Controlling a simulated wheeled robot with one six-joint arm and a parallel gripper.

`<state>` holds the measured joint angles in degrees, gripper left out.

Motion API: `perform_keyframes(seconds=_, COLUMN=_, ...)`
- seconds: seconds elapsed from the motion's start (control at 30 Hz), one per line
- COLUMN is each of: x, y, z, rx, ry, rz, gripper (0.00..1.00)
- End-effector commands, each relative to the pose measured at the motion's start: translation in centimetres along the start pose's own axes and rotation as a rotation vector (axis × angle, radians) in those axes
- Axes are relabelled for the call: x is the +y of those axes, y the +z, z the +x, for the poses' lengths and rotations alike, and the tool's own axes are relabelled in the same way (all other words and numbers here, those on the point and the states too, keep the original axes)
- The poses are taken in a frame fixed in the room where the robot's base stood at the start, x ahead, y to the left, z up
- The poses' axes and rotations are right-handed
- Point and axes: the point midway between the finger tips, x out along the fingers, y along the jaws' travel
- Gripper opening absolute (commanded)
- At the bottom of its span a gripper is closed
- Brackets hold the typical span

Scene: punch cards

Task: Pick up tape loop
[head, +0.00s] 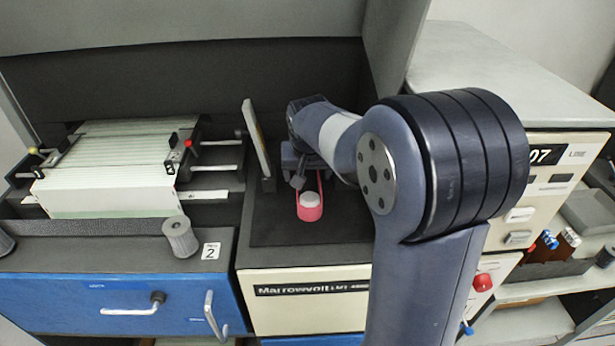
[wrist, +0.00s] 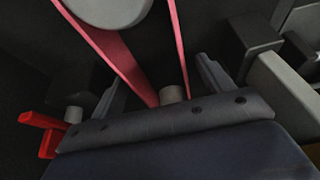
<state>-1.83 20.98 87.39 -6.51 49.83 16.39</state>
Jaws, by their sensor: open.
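The pink-red tape loop (head: 311,213) is on the dark top of the cream cabinet in the head view. Its near end curves around a white round hub (head: 310,199), and its two strands run back towards my gripper (head: 306,168). In the wrist view the tape loop (wrist: 112,50) passes around the large pale hub (wrist: 110,8), and its strands draw together near a small grey post (wrist: 172,94). My gripper (wrist: 160,80) is open, one finger on each side of the strands and the small post. In the head view my arm partly hides the loop's far end.
An upright panel (head: 256,138) stands just left of the loop. A red part (wrist: 42,136) is at the lower left in the wrist view, and grey blocks (wrist: 285,95) are at the right. A card stack (head: 110,180) and grey cylinder (head: 180,236) are further left.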

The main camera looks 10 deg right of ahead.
Motion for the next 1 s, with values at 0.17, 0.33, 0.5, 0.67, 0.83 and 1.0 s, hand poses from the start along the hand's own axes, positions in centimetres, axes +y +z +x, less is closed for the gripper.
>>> perform_keyframes(seconds=0.17, x=0.00, y=0.00, z=0.00, rx=0.000, ry=0.000, rz=0.000, gripper=0.75)
perform_keyframes(seconds=0.33, x=-0.01, y=0.00, z=-0.02, rx=0.000, ry=0.000, rz=0.000, gripper=0.61)
perform_keyframes(seconds=0.5, x=-0.01, y=-0.01, z=-0.03, rx=0.000, ry=0.000, rz=-0.001, gripper=0.47)
perform_keyframes(seconds=0.67, x=-0.01, y=-0.01, z=-0.04, rx=0.000, ry=0.000, rz=-0.001, gripper=0.34)
perform_keyframes(seconds=0.83, x=-0.01, y=-0.01, z=-0.05, rx=0.000, ry=0.000, rz=-0.001, gripper=0.28)
perform_keyframes(seconds=1.0, x=-0.02, y=-0.16, z=-0.32, rx=0.002, ry=0.000, rz=0.000, gripper=0.28)
